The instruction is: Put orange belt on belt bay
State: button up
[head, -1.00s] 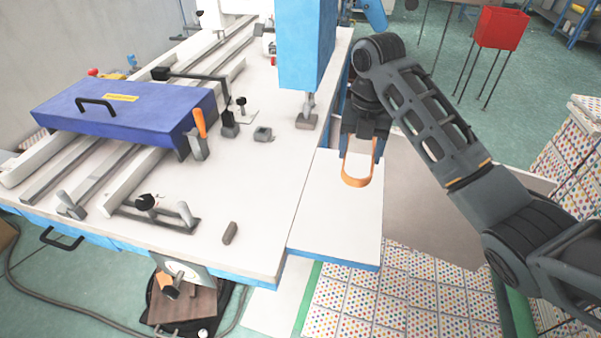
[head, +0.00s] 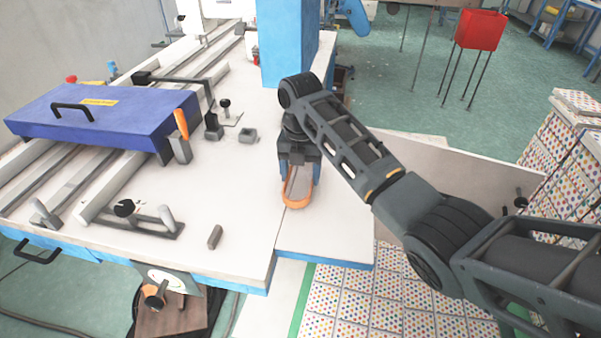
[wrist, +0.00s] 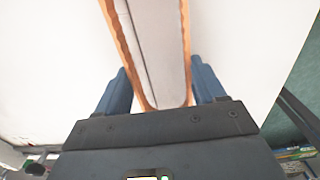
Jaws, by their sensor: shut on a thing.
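The orange belt (head: 296,205) is a long narrow loop, held in my gripper (head: 299,176) over the white side table (head: 330,225). In the wrist view the belt (wrist: 184,25) runs away from between my two blue fingers (wrist: 160,88), one on each side of it. A pale grey elongated strip (wrist: 156,45), possibly the belt bay, shows inside the loop. I cannot tell whether the belt touches the strip or hangs just above it. The far end of the belt is cut off in the wrist view, and its near end is partly hidden by my gripper in the head view.
A blue-purple cover (head: 95,110) with a black handle spans rails at the left. An orange-handled tool (head: 181,135), a lever (head: 140,215) and small grey blocks stand on the main table. A blue column (head: 285,45) rises behind my gripper. The side table's front part is clear.

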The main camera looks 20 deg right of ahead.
jog(key=shift+f, duration=0.35)
jog(key=shift+f, duration=0.1)
jog(key=o, duration=1.2)
jog(key=shift+c, duration=0.2)
